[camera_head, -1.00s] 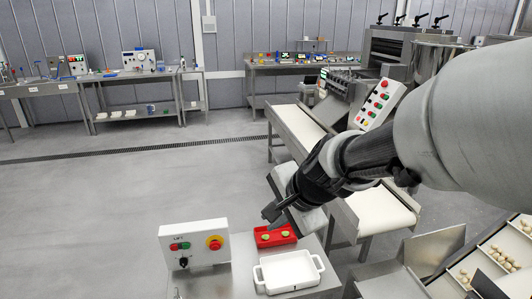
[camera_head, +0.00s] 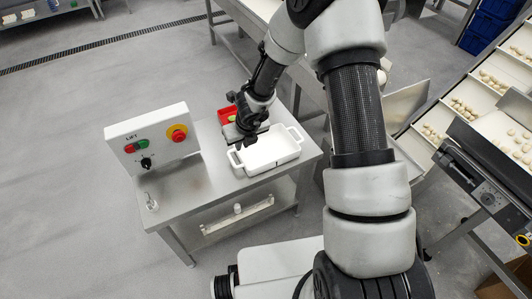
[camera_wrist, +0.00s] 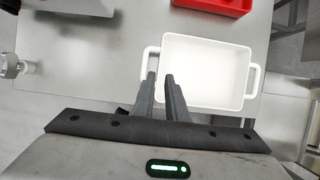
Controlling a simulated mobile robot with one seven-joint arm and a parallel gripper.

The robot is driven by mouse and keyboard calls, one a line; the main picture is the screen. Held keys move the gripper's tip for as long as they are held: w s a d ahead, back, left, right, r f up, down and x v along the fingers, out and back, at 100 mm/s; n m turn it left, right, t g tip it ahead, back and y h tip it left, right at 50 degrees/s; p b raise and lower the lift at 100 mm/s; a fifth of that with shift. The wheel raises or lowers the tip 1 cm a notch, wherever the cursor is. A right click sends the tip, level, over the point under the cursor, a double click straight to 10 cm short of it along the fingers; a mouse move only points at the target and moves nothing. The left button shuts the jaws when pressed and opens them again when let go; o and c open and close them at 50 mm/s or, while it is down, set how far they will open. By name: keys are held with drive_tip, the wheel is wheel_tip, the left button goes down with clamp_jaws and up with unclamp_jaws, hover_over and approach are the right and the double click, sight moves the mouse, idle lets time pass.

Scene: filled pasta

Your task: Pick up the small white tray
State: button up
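The small white tray (camera_head: 284,150) is a rectangular dish with a loop handle at each end, on the metal table. It also shows in the wrist view (camera_wrist: 215,100), where it looks empty. My gripper (camera_head: 241,143) is at the tray's left end, pointing down. In the wrist view my gripper (camera_wrist: 160,77) has its two fingers a little apart, one near the left handle and one over the tray's inside. The left wall appears between them. Whether they touch the tray cannot be told.
A control box (camera_head: 151,139) with buttons stands on the table's left. The table's front left is mostly clear.

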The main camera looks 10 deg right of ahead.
drive_tip(key=b+x, duration=0.1)
drive_tip(key=x, duration=0.5)
drive_tip(key=shift+w+f+b, duration=0.1)
drive_tip(key=shift+b, duration=0.25)
drive_tip(key=x, duration=0.1)
drive_tip(key=b+x, duration=0.1)
drive_tip(key=x, duration=0.1)
drive_tip(key=b+x, duration=0.1)
drive_tip(key=x, duration=0.1)
drive_tip(key=shift+s+f, duration=0.2)
clamp_jaws()
drive_tip(key=shift+r, duration=0.1)
